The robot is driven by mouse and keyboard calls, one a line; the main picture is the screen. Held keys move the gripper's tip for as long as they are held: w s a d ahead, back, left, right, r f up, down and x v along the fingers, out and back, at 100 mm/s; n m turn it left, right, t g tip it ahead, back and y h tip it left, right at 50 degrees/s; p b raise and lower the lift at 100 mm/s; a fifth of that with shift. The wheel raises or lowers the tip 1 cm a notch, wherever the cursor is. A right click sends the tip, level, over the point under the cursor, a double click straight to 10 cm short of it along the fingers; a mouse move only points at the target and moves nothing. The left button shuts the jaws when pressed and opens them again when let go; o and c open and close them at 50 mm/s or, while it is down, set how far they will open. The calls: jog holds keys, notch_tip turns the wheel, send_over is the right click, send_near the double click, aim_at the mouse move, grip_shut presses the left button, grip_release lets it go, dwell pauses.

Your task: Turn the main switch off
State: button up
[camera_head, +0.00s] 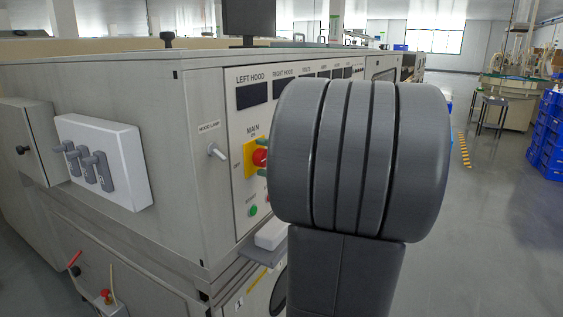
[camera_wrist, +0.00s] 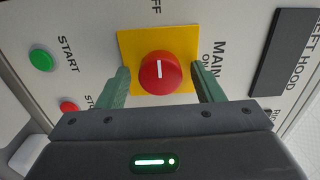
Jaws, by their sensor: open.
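The main switch is a red round knob (camera_wrist: 166,73) on a square yellow plate (camera_wrist: 128,45). In the head view the knob (camera_head: 260,157) is on the front panel under the word MAIN, partly hidden by my arm. My gripper (camera_wrist: 163,82) is open, with one green finger on each side of the knob and a gap visible on both sides. The knob's white mark runs upright in the wrist view, in line with the OFF lettering at the top; the ON lettering is at the right. Whether the fingertips touch the plate cannot be told.
A green START button (camera_wrist: 41,61) and a red button (camera_wrist: 69,107) are close to the left finger. A LEFT HOOD display (camera_wrist: 281,52) is at the right. In the head view a lamp switch (camera_head: 216,151) and a white box with levers (camera_head: 122,160) are to the left.

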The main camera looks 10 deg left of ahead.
jog(key=p+v, duration=0.2)
jog(key=v, duration=1.1)
jog(key=shift+d+p, duration=0.35)
jog(key=shift+p, duration=0.05)
jog(key=shift+a, duration=0.1)
jog(key=b+x, duration=0.3)
jog(key=x, duration=1)
jog(key=shift+a, duration=0.35)
jog(key=shift+d, duration=0.1)
